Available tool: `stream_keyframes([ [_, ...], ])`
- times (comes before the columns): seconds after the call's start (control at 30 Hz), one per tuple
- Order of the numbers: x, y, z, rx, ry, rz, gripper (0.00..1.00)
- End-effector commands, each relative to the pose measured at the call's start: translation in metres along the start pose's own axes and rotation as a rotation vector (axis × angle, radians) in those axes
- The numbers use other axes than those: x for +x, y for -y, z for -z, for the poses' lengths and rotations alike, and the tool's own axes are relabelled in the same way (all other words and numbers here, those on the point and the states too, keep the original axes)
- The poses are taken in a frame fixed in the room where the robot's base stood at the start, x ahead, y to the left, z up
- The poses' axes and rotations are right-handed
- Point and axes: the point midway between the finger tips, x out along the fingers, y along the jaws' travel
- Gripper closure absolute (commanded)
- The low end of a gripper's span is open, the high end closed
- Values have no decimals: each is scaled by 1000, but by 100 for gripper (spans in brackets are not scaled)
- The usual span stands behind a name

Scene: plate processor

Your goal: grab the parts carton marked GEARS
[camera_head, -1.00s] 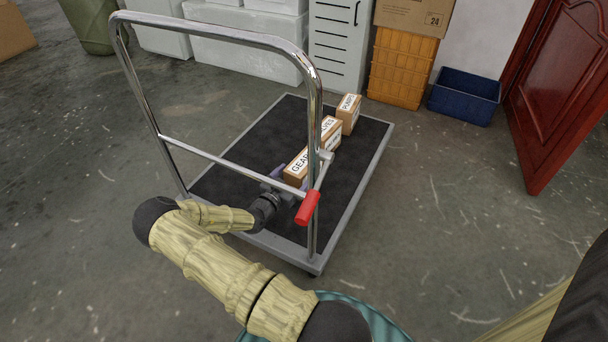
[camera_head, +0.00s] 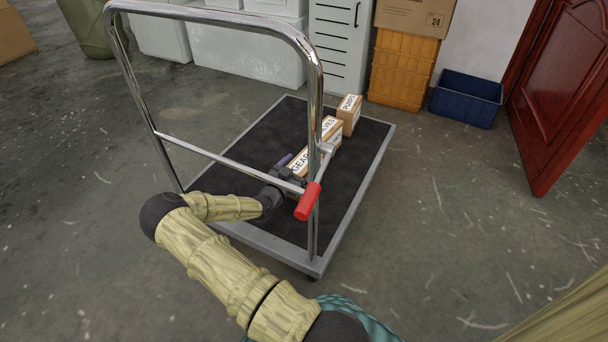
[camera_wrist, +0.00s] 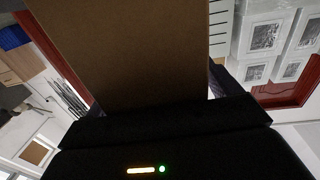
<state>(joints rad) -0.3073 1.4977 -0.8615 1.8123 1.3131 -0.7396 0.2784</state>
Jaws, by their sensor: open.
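The GEARS carton (camera_head: 302,160) is a small brown box with a white label. It sits on the dark deck of the platform cart (camera_head: 345,225), nearest the handle in a row of cartons. My gripper (camera_head: 288,168) is at the carton's near end, reaching under the handle's crossbar, with a finger showing at the carton's left side. In the wrist view a brown carton face (camera_wrist: 130,50) fills the upper middle, between the fingers, close to the gripper body. The jaws are open; whether they touch the carton is hidden.
The VALVES carton (camera_head: 331,128) stands right behind GEARS, then another labelled carton (camera_head: 349,112). The cart's chrome handle (camera_head: 230,157) with a red lever (camera_head: 308,202) rises around my arm. A blue bin (camera_head: 466,98) and orange crate (camera_head: 402,68) stand behind. The deck's left side is clear.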

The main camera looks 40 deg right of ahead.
Motion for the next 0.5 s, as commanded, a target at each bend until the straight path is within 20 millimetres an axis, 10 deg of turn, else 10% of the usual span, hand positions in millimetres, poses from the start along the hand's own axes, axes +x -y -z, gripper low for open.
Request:
stream_keyframes([
  [0.1, 0, 0, 0, 0, 0, 0, 11],
  [0.5, 0, 0, 0, 0, 0, -1, 89],
])
